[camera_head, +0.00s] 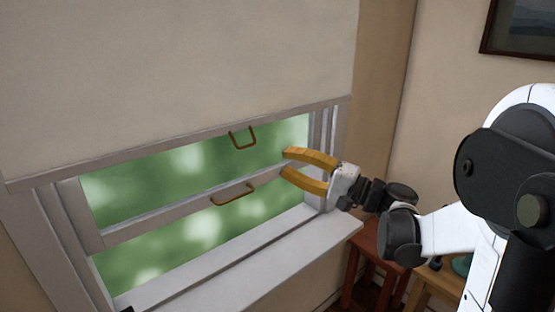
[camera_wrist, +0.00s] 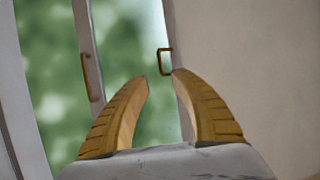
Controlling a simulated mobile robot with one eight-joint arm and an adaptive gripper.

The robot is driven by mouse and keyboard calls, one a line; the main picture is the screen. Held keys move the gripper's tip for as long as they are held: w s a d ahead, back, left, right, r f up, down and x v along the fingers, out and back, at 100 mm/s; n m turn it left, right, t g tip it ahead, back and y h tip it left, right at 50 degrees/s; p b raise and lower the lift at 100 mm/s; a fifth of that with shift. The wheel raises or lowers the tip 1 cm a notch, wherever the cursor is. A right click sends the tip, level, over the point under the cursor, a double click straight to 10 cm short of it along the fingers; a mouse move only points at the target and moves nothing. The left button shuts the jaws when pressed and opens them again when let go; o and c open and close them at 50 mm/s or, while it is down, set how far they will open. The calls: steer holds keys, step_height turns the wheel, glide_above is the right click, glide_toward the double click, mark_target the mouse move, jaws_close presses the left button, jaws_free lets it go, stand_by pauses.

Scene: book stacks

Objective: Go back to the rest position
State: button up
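My gripper (camera_head: 284,162) is in front of the right part of the window, with its two yellow fingers apart and nothing between them. It also shows in the wrist view (camera_wrist: 159,76), where the fingers are spread. The pull handle (camera_head: 243,139) of the roller blind (camera_head: 180,80) hangs at the blind's lower edge, left of and above my fingertips. A second handle (camera_head: 233,194) is on the window sash rail (camera_head: 160,219), left of and below them. In the wrist view the blind handle (camera_wrist: 164,62) appears just beyond the fingertips; I cannot tell the exact gap.
The window sill (camera_head: 250,262) runs below the gripper and looks mostly clear. A reddish wooden table (camera_head: 376,243) stands at the lower right, beneath my arm. A framed picture (camera_head: 522,28) hangs on the right wall. Free room lies before the wall between window and picture.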

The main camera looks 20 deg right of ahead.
steer(key=s+a+f+n+g+h+b, duration=0.4)
steer(key=s+a+f+g, duration=0.4)
steer(key=a+f, duration=0.5)
steer(key=s+d+f+n+h+b, duration=0.1)
steer(key=s+d+f+n+h, duration=0.3)
steer(key=s+f+h, duration=0.5)
steer(key=shift+s+d+n+b, duration=0.4)
steer(key=shift+s+d, duration=0.55)
steer(key=shift+s, duration=0.85)
